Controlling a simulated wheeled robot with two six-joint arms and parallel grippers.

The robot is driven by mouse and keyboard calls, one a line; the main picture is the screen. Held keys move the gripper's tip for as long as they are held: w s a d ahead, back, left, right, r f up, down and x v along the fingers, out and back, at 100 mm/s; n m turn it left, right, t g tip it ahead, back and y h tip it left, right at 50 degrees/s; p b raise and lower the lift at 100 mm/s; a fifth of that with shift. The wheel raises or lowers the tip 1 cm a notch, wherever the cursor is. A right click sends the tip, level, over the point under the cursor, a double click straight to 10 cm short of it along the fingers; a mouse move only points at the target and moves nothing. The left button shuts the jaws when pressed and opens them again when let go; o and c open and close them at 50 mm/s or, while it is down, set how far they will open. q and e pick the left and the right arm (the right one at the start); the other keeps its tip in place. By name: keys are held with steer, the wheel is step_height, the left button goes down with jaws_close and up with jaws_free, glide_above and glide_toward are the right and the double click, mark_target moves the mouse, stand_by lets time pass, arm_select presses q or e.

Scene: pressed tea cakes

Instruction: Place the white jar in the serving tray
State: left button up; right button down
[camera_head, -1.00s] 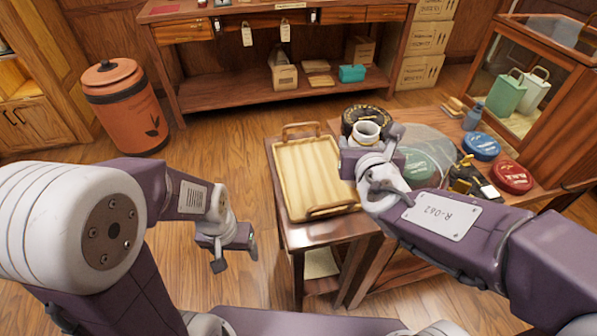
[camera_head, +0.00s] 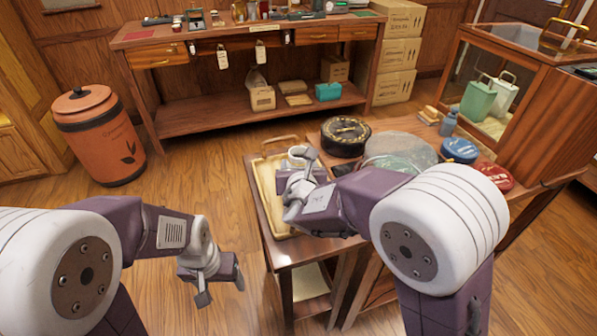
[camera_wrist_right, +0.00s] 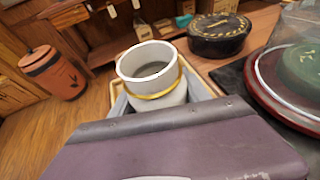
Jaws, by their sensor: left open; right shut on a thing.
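The white jar (camera_wrist_right: 158,85) has an open top and a gold band, and stands upright between the fingers of my right gripper (camera_wrist_right: 165,105) in the right wrist view. In the head view the jar (camera_head: 298,153) shows only in part behind the right gripper (camera_head: 303,180), which is shut on it over the serving tray. The serving tray (camera_head: 263,190) is pale wood with raised handles and lies on a small side table; my right arm hides much of it. My left gripper (camera_head: 220,288) is open and empty, low over the floor left of that table.
A round black tin (camera_head: 345,138), a glass dome (camera_head: 400,152) and a blue tin (camera_head: 459,150) stand on the table to the right. A glass cabinet (camera_head: 510,90) is beyond them. An orange bin (camera_head: 98,135) stands at the left. Open floor lies between.

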steer(key=shift+w+f, duration=0.1)
steer(key=shift+f, duration=0.25)
steer(key=shift+f, duration=0.15)
steer(key=c, duration=0.5)
jaws_free()
